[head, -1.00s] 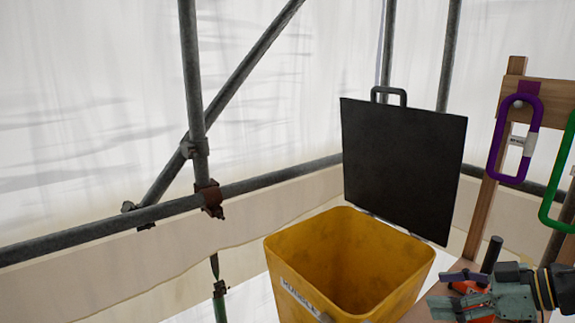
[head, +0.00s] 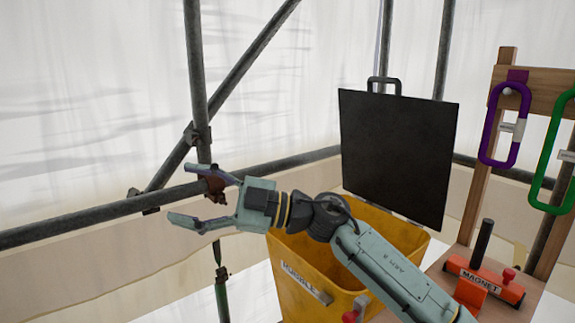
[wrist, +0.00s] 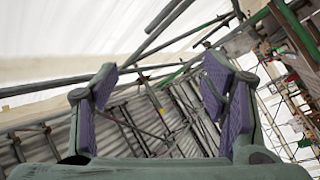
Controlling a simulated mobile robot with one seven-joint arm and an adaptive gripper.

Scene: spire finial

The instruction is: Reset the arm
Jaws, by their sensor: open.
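My gripper (head: 197,199) is open and empty in the head view. It points left, in front of the scaffold poles, with my arm reaching across the yellow bin from the lower right. In the wrist view my gripper (wrist: 165,95) shows its two purple-padded fingers spread apart with nothing between them. Scaffold poles and corrugated sheeting lie beyond the fingers.
A yellow rubble bin (head: 290,270) with a raised black lid (head: 398,155) stands behind my arm. An orange magnet tool (head: 490,283) lies on a wooden shelf at right. Purple (head: 488,135) and green (head: 541,160) carabiners hang on a wooden rack. Scaffold tubes (head: 100,217) cross the left.

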